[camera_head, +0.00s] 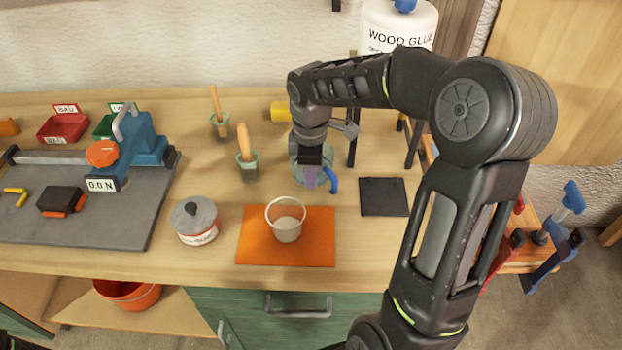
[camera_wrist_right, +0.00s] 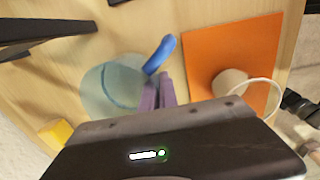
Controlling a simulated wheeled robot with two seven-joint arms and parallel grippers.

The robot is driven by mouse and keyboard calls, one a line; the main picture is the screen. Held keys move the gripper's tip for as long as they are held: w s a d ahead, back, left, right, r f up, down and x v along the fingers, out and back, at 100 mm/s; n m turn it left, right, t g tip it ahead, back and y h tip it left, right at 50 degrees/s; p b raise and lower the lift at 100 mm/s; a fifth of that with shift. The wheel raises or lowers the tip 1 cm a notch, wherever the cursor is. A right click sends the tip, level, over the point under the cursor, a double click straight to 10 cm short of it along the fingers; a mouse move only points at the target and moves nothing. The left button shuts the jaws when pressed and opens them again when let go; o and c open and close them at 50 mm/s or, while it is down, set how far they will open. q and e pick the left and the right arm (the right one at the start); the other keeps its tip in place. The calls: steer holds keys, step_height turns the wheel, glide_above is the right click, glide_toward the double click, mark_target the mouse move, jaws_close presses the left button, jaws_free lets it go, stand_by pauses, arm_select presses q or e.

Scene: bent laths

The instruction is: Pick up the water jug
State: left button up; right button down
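The water jug (camera_head: 298,168) is a clear, bluish glass vessel with a blue handle (camera_head: 332,181). It stands on the bench behind the orange mat. In the right wrist view the jug (camera_wrist_right: 100,88) shows as a round, see-through shape with its blue handle (camera_wrist_right: 160,54) at upper right. My right gripper (camera_head: 315,180) points down at the jug, its purple fingers beside the handle. In the wrist view the fingers (camera_wrist_right: 160,92) are close together at the jug's handle side. Contact and grip are unclear. My left gripper is not in view.
A small white bucket (camera_head: 288,231) stands on the orange mat (camera_head: 250,250). A lidded pot (camera_head: 197,225) is left of it. Two brush pots (camera_head: 247,165) stand left of the jug, a yellow object (camera_head: 282,111) behind, and a dark square (camera_head: 384,197) right.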

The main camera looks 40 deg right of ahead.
steer(key=shift+r, duration=4.25)
